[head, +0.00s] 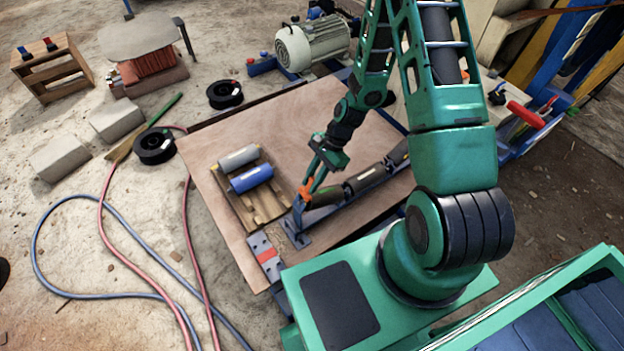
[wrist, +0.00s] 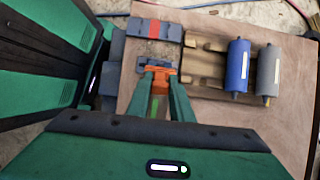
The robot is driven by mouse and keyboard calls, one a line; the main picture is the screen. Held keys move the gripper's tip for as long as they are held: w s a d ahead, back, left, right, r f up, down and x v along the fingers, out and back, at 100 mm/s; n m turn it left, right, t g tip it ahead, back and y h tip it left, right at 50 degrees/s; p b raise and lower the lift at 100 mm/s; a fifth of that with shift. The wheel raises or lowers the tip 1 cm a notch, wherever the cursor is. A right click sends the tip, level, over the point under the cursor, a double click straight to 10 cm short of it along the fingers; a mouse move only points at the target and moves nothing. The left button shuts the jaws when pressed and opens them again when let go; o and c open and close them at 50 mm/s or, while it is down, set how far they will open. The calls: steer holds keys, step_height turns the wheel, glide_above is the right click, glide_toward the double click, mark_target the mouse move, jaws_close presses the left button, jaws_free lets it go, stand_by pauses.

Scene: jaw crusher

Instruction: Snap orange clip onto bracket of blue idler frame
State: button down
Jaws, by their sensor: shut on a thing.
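My gripper (head: 309,184) is shut on the orange clip (head: 304,194), at the near left end of the idler frame. In the wrist view the clip (wrist: 157,74) sits between the tips of my two green fingers (wrist: 158,88). The blue idler frame's end bracket (head: 297,222) stands upright just below the clip; it also shows in the wrist view (wrist: 143,64), right at the clip. The clip is at the bracket's top; I cannot tell whether it is seated. Dark rollers (head: 366,179) lie along the frame, partly hidden by my arm.
A wooden rack (head: 264,209) holds a grey roller (head: 238,158) and a blue roller (head: 251,179) left of the frame. A grey block with a red band (head: 264,256) lies at the board's (head: 212,164) near left edge. Bare board lies behind the frame.

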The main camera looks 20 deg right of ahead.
steer(key=shift+x, duration=0.8)
steer(key=c, duration=1.5)
jaws_free()
steer(key=v, duration=1)
steer(key=shift+w+d+r, duration=0.15)
steer(key=shift+d+r, duration=0.05)
steer(key=shift+r, duration=0.05)
